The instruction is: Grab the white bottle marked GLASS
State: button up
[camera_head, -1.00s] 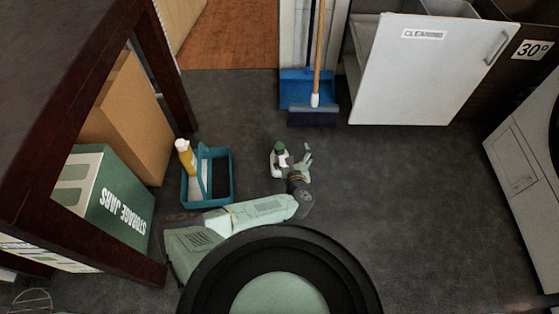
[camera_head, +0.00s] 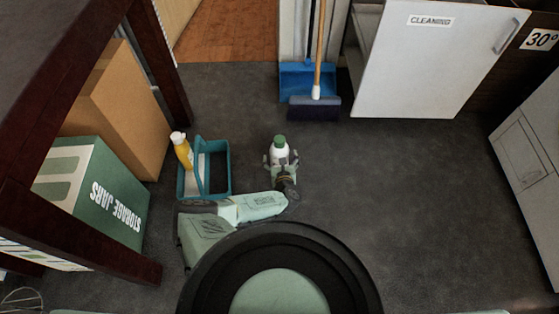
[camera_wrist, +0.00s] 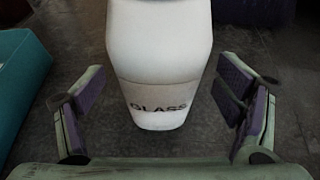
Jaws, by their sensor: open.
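The white bottle marked GLASS (camera_wrist: 160,60) stands upright on the dark floor and fills the middle of the wrist view. In the head view the white bottle (camera_head: 279,148) shows its green cap. My gripper (camera_wrist: 162,105) is open, with one purple-padded finger on each side of the bottle and a visible gap on both sides. In the head view my gripper (camera_head: 281,161) is at the bottle, and its fingers flank the bottle's lower part. The bottle's top is out of the wrist view.
A teal caddy (camera_head: 220,189) with a yellow bottle (camera_head: 183,152) stands to the left. A blue dustpan (camera_head: 299,78) and a broom (camera_head: 315,108) are behind. A green storage-jars box (camera_head: 97,196) is at the left. The floor to the right is clear.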

jog(key=shift+x, duration=0.9)
jog(key=shift+r, duration=0.1)
jog(key=c, duration=1.7)
